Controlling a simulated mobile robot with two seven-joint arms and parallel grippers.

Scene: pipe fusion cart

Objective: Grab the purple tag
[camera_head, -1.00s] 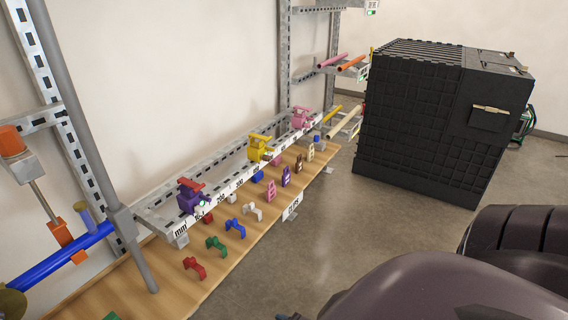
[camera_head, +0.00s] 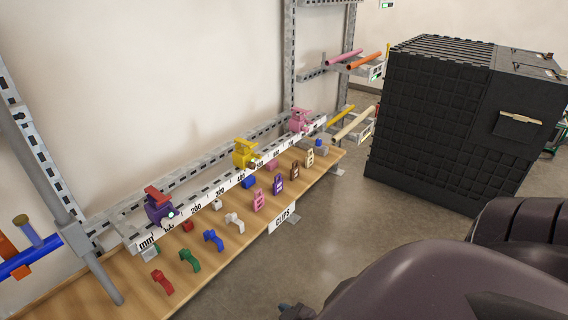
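The purple tag (camera_head: 278,186) stands upright on the wooden board, in the row along its front edge. It is between a pink tag (camera_head: 259,200) on its left and a brown tag (camera_head: 294,171) on its right. A beige tag (camera_head: 310,157) stands further along the row. Neither of my grippers shows clearly. A large dark rounded part, likely my own arm or body, fills the lower right, and a small dark piece at the bottom edge is too cut off to name.
The wooden board (camera_head: 130,294) also holds red, green, blue and white clips. A ruler rail (camera_head: 220,190) with purple, yellow and pink clamps runs above and behind it. A black crate (camera_head: 430,125) stands at the right. The floor (camera_head: 340,225) before the board is clear.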

